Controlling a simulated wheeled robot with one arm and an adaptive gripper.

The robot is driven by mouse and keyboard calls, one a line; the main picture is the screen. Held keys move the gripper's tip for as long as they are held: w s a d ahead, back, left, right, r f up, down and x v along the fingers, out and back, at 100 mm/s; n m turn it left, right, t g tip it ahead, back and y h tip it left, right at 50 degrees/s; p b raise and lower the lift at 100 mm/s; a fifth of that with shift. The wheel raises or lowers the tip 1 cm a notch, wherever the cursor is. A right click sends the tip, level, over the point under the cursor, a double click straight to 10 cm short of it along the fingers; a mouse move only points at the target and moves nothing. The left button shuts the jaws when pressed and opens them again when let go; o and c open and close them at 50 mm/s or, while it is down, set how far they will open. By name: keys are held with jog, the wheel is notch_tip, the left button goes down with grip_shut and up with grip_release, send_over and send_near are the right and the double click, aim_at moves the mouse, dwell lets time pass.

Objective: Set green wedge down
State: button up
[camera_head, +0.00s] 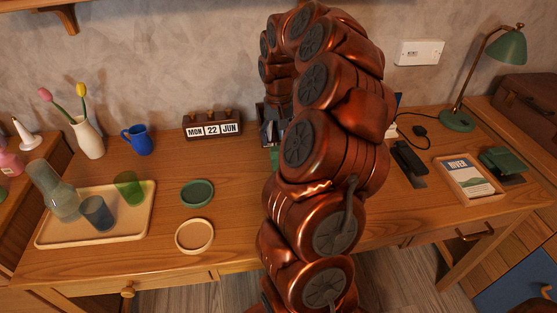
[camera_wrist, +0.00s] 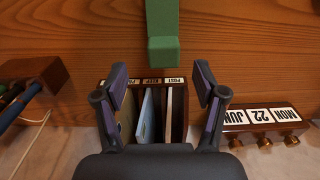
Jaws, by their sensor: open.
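The green wedge (camera_wrist: 163,30) is at the top middle of the wrist view, over the wooden desk top, its near end just short of the letter rack (camera_wrist: 176,115). It appears to rest on the desk. In the head view only a small green piece of it (camera_head: 275,154) shows beside my arm. My gripper (camera_wrist: 162,74) is open, with its fingers spread on either side of the rack's labelled front edge in the wrist view. Nothing is between the fingertips that looks held. My arm hides most of the gripper and rack in the head view.
A block calendar (camera_head: 212,125) stands left of the gripper. Further left are a green dish (camera_head: 197,193), a tan dish (camera_head: 194,236) and a tray (camera_head: 120,232) with glassware. Right of my arm are a black phone (camera_head: 408,160) and a book tray (camera_head: 470,181).

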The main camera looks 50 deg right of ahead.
aim_at(278, 159)
jog(key=shift+a+f, duration=0.15)
jog(key=shift+f, duration=0.7)
jog(key=shift+s+a+f+p, duration=0.1)
jog(key=shift+s+a+f, duration=0.1)
jog(key=shift+f, duration=0.5)
jog(key=shift+s+a+f+p, duration=0.1)
jog(key=shift+s+a+f, duration=0.05)
jog(key=shift+f, duration=0.55)
jog(key=shift+s+a+f+p, duration=0.1)
jog(key=shift+s+a+f, duration=0.1)
jog(key=shift+f, duration=0.5)
jog(key=shift+d+f, duration=0.1)
jog(key=shift+f, duration=0.35)
grip_shut()
jog(key=shift+r, duration=0.1)
